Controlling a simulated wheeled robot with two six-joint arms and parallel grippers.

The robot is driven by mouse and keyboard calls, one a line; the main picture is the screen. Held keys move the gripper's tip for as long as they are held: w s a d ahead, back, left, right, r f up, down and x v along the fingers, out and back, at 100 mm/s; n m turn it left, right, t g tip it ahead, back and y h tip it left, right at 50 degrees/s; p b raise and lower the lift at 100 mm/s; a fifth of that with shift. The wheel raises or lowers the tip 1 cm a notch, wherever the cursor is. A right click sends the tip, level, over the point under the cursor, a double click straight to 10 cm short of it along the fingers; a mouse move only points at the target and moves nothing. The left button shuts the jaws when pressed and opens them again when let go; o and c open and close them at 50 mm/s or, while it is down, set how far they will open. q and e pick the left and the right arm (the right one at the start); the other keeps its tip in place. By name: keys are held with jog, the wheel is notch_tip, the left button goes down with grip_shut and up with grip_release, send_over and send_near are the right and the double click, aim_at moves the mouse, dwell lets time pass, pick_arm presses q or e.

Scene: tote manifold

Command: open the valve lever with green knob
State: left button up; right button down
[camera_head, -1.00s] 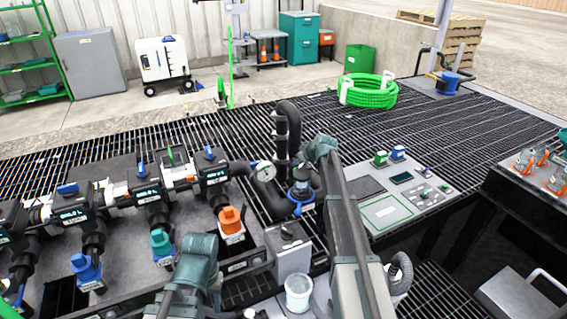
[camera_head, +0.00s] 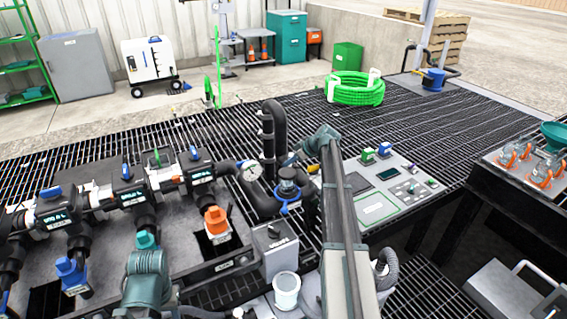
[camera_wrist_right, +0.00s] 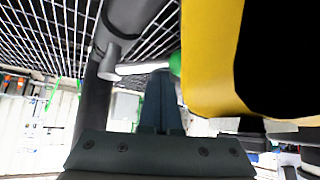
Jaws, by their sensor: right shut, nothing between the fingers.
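In the right wrist view, a small green piece (camera_wrist_right: 175,64) shows just beyond my right gripper (camera_wrist_right: 160,85), partly hidden by a large yellow part (camera_wrist_right: 212,60) close to the lens. My right gripper is shut and empty; contact with the green piece cannot be told. In the head view my right gripper (camera_head: 291,158) is small, near the black upright pipe. My left gripper is out of sight; only that arm's link shows.
The black upright pipe (camera_head: 278,135) and a round gauge (camera_head: 250,171) stand close to my right gripper. A control panel (camera_head: 405,185) lies right of my right arm. A white cup (camera_head: 286,290) stands in front.

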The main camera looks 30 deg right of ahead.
jog(key=d+n+g+y, duration=0.1)
jog(key=n, duration=0.1)
jog(key=shift+d+n+y, duration=0.1)
jog(key=shift+n+y, duration=0.2)
jog(key=shift+s+d+n+g+y, duration=0.4)
jog(key=shift+n+g+y, duration=0.1)
jog(key=shift+n, duration=0.5)
jog(key=shift+s+d, duration=0.3)
jog(key=shift+s, duration=0.05)
jog(key=shift+s+d, duration=0.1)
jog(key=shift+d, duration=0.85)
jog(key=shift+a, duration=0.1)
